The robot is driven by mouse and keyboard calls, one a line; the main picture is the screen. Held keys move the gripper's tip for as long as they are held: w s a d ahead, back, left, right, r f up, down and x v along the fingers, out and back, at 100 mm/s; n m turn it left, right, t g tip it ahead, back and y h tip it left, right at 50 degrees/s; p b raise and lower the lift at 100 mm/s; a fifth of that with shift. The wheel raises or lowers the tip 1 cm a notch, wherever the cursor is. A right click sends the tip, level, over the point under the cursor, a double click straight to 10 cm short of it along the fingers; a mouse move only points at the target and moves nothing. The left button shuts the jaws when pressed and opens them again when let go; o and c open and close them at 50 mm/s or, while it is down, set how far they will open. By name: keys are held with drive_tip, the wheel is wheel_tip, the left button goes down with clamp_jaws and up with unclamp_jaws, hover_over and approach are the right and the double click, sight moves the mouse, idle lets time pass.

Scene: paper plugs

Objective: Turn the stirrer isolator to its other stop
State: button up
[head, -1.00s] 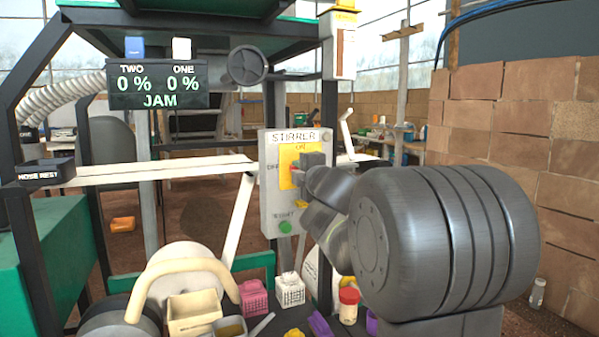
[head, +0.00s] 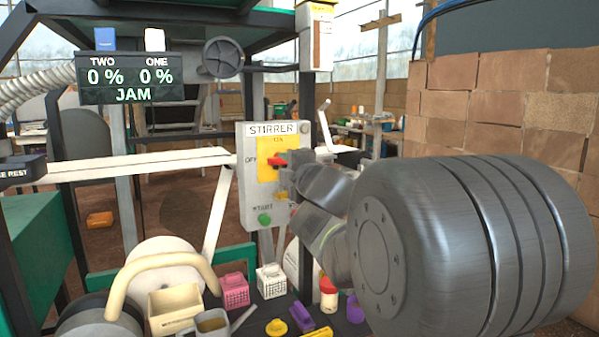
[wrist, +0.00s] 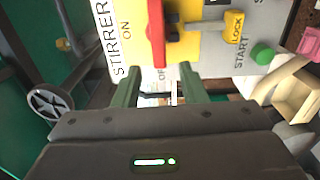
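The grey stirrer panel (head: 250,205) stands upright in the head view and fills the upper middle of the wrist view (wrist: 205,60). Its red isolator handle (wrist: 156,36) lies across the yellow plate (wrist: 190,50) and points to the OFF mark; it also shows in the head view (head: 278,159). The ON mark is at the plate's top. My gripper (wrist: 160,86) is open, its two green fingers spread and apart, with nothing between them. The fingers are close to the handle's OFF end; whether they touch anything is unclear. In the head view my gripper (head: 288,180) hides part of the panel's right side.
A yellow LOCK piece (wrist: 235,25) and a green START button (wrist: 262,54) sit lower on the panel. A display (head: 131,79) reads JAM with 0 % twice. Baskets, a jar (head: 328,294) and small items cover the bench below. A brick wall (head: 500,110) stands right.

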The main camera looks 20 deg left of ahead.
sight(277, 162)
drive_tip(key=p+v, duration=0.1)
drive_tip(key=v, duration=0.7)
drive_tip(key=shift+p, duration=0.4)
drive_tip(key=shift+s, duration=0.1)
drive_tip(key=b+x, duration=0.3)
drive_tip(key=x, duration=1.1)
drive_tip(key=shift+d, duration=0.1)
